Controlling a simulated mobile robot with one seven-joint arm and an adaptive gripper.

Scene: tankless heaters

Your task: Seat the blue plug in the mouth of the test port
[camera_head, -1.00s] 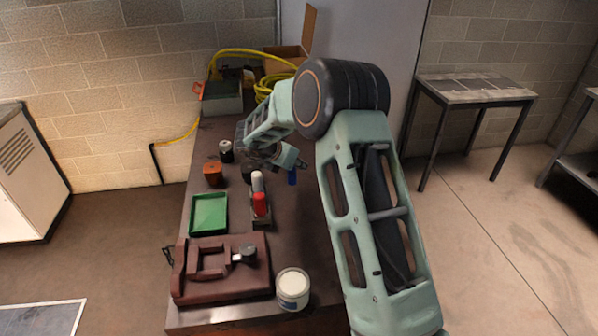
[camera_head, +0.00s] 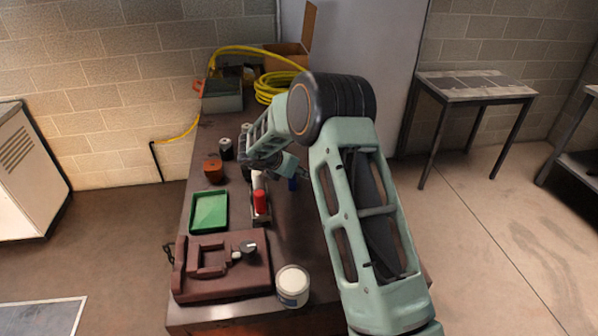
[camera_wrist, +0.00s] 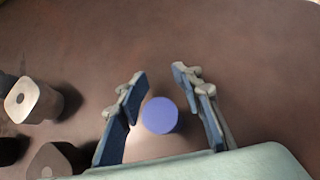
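The blue plug (camera_wrist: 160,115) shows as a round blue top in the wrist view, between the two fingers of my gripper (camera_wrist: 159,76). The fingers are apart, with a visible gap on each side of the plug. In the head view the plug (camera_head: 292,184) stands on the bench, partly hidden by my arm's end. A maroon fixture (camera_head: 222,278) with a grey-and-black knob lies at the bench's near end. I cannot tell which thing is the test port; no port mouth shows clearly.
Pale and brown blocks with holes (camera_wrist: 32,100) stand left of the fingers. A red cylinder (camera_head: 260,201) stands in a holder near a green tray (camera_head: 209,211). A white can (camera_head: 292,287) stands near the front edge. Bare bench lies right of the plug.

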